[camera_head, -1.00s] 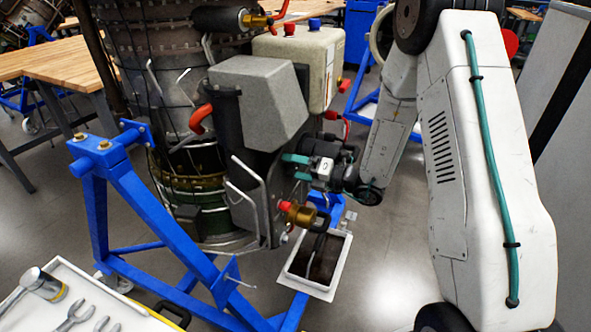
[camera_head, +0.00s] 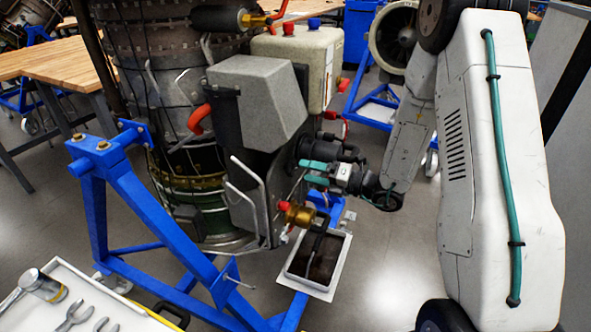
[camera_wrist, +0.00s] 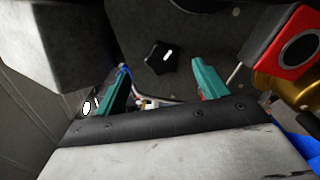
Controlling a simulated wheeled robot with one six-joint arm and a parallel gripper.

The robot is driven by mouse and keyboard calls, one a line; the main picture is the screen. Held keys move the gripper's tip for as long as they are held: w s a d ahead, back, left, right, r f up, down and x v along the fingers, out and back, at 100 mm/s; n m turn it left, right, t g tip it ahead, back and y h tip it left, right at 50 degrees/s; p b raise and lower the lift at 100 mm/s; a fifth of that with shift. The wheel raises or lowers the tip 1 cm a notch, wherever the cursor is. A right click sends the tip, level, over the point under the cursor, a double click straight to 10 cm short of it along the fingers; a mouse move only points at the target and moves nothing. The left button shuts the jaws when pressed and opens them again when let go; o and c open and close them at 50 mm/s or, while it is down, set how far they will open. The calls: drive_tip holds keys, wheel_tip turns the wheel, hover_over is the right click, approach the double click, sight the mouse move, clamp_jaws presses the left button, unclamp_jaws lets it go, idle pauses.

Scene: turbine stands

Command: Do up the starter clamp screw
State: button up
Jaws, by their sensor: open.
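A black star-shaped knob, seemingly the clamp screw (camera_wrist: 160,57), shows in the wrist view on a dark grey face, with a pale mark on it. My gripper (camera_wrist: 158,68) is open, its two teal fingers left and right of the knob in the picture. The knob looks beyond the fingertips; I cannot tell whether they touch it. In the head view my gripper (camera_head: 304,173) points left at the engine's lower right side, just below a black cylindrical unit, perhaps the starter (camera_head: 322,147). The knob cannot be made out there.
A brass fitting with a red end (camera_head: 298,213) sticks out just below my gripper. A grey box (camera_head: 262,100) juts out above left. A blue stand (camera_head: 165,215) carries the engine. A drip tray (camera_head: 318,262) lies below. Open floor is at the right.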

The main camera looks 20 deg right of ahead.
sight(294, 169)
drive_tip(key=shift+s+d, duration=0.15)
drive_tip(key=shift+d, duration=0.75)
drive_tip(key=shift+c, duration=0.4)
drive_tip(key=w+a+n, duration=0.1)
drive_tip(key=n, duration=0.3)
drive_tip(key=w+a+n, duration=0.1)
drive_tip(key=a+n, duration=0.1)
drive_tip(key=n, duration=0.2)
drive_tip(key=w+a+n, duration=0.1)
drive_tip(key=a+n, duration=0.1)
drive_tip(key=n, duration=0.2)
drive_tip(key=shift+w+f, duration=0.15)
drive_tip(key=shift+f, duration=0.05)
drive_tip(key=c, duration=1)
drive_tip(key=shift+o, duration=0.2)
